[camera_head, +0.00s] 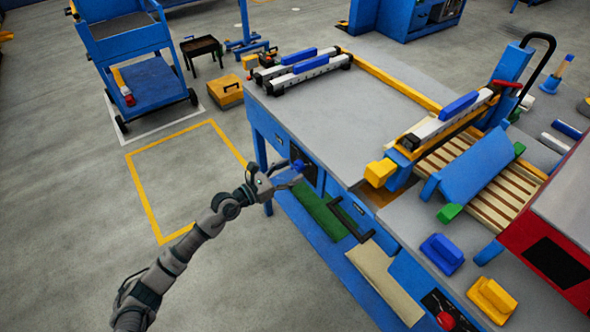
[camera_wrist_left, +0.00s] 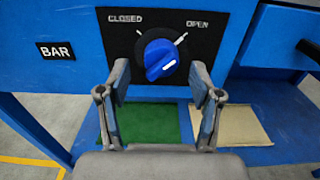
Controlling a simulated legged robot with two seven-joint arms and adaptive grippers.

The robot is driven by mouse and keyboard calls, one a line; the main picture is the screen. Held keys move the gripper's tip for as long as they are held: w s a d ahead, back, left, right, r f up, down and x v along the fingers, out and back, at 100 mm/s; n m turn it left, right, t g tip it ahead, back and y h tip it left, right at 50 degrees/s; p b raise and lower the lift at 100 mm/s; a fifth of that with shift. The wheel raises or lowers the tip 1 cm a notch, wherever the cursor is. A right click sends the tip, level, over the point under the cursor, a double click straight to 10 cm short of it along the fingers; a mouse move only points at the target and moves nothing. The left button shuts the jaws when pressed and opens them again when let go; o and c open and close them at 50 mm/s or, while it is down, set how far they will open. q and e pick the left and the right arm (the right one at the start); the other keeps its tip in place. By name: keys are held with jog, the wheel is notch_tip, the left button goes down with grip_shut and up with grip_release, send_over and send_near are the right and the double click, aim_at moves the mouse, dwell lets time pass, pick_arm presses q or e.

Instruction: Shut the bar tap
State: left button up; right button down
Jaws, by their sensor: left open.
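The bar tap is a round blue knob (camera_wrist_left: 160,57) on a black plate in the left wrist view. The plate reads CLOSED at upper left and OPEN at upper right, and a BAR label (camera_wrist_left: 55,51) is to its left. A short white mark shows on the knob's lower right; I cannot tell which word it is set to. My left gripper (camera_wrist_left: 160,72) is open, its fingertips on either side of the knob's lower part; contact is not clear. In the head view the left gripper (camera_head: 280,181) is at the bench front, by the knob (camera_head: 298,165). My right gripper is not seen.
The blue workbench (camera_head: 340,110) has a grey top. Its lower shelf holds a green mat (camera_head: 322,215) and a beige mat (camera_head: 385,283). A dark handle (camera_head: 350,220) sticks out right of the knob.

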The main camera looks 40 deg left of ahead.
pick_arm(q)
jog(key=shift+x, duration=0.8)
